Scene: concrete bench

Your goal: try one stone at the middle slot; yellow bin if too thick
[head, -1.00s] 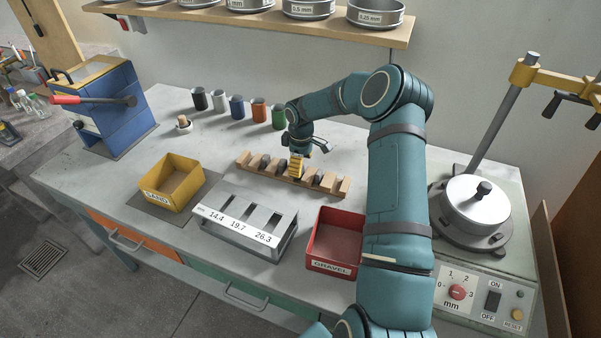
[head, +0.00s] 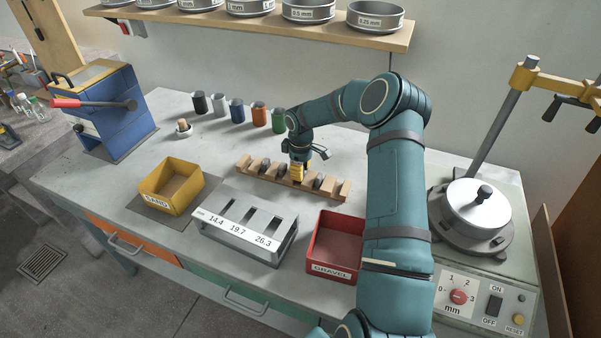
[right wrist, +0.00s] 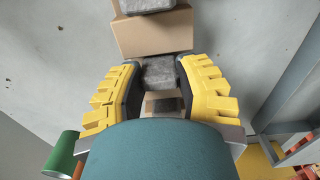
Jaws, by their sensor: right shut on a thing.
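My right gripper (head: 297,173) reaches down at the wooden rack (head: 246,173), between its upright blocks. In the right wrist view, its yellow-backed fingers (right wrist: 158,72) are shut on a grey stone (right wrist: 159,73), seen between the pads. I cannot tell whether the stone is clear of the rack. Other grey stones sit in the rack, one at the top of the wrist view (right wrist: 146,5). The grey slot gauge (head: 237,237) stands in front, marked 14.4, 19.7 and 26.3; its middle slot (head: 254,218) is the 19.7 one. The yellow bin (head: 158,201), labelled SAND, is left of it. My left gripper is out of view.
A red bin (head: 330,268) labelled GRAVEL stands right of the gauge, beside my right arm. Several coloured cups (head: 237,109) line the back. A blue press (head: 110,115) is at the left and a sieve machine (head: 475,210) at the right. A shelf of sieves (head: 250,23) runs above.

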